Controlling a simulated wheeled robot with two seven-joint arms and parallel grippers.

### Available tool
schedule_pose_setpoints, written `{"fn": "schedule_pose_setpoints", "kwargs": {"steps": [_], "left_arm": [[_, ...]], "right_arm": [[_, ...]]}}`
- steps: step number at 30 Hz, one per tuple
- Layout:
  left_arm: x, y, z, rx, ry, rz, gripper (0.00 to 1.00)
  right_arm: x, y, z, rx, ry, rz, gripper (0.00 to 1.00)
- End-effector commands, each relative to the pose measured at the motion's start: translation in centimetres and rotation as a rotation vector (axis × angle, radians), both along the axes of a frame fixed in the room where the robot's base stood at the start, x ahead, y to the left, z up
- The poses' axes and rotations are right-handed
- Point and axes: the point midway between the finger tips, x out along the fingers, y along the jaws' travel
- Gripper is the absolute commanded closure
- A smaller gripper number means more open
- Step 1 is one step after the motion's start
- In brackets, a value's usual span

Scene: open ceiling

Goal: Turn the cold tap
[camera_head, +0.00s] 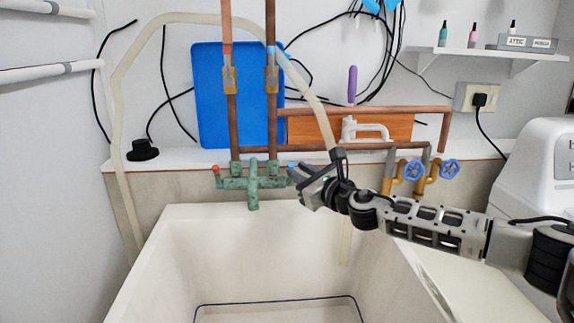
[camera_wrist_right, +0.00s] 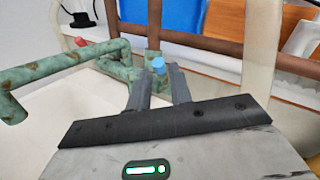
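The green, weathered tap fitting (camera_head: 253,184) is on the wall above the sink. Its red-tipped hot tap (camera_head: 216,169) is at the left end. The blue-tipped cold tap (camera_head: 291,166) is at the right end, partly hidden by my right gripper (camera_head: 299,174). In the right wrist view the blue tip (camera_wrist_right: 158,65) shows between the fingertips of my right gripper (camera_wrist_right: 159,72). The two fingers stand apart with a gap around the tip, and I see no clear contact. My left gripper is not in view.
The white sink (camera_head: 170,250) lies below. A pale hose (camera_head: 122,130) arches over the pipes and passes close to my right gripper. Copper pipes (camera_head: 234,120) rise behind the fitting. Two blue-wheeled valves (camera_head: 413,170) are right of my gripper, behind my forearm. A white machine (camera_head: 540,165) is at right.

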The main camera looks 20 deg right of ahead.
Motion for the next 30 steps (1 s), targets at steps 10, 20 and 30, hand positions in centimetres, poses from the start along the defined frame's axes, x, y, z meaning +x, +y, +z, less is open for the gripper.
{"fn": "schedule_pose_setpoints", "kwargs": {"steps": [10, 20, 30], "left_arm": [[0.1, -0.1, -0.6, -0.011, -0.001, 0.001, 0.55], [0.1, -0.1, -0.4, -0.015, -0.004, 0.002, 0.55], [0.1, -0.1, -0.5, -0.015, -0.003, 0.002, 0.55]], "right_arm": [[4.9, 1.3, -0.1, 0.0, -0.001, 0.001, 0.79], [5.6, 1.4, 0.0, 0.0, 0.0, 0.001, 0.79], [5.6, 1.4, -0.1, -0.001, -0.001, 0.0, 1.0]]}}
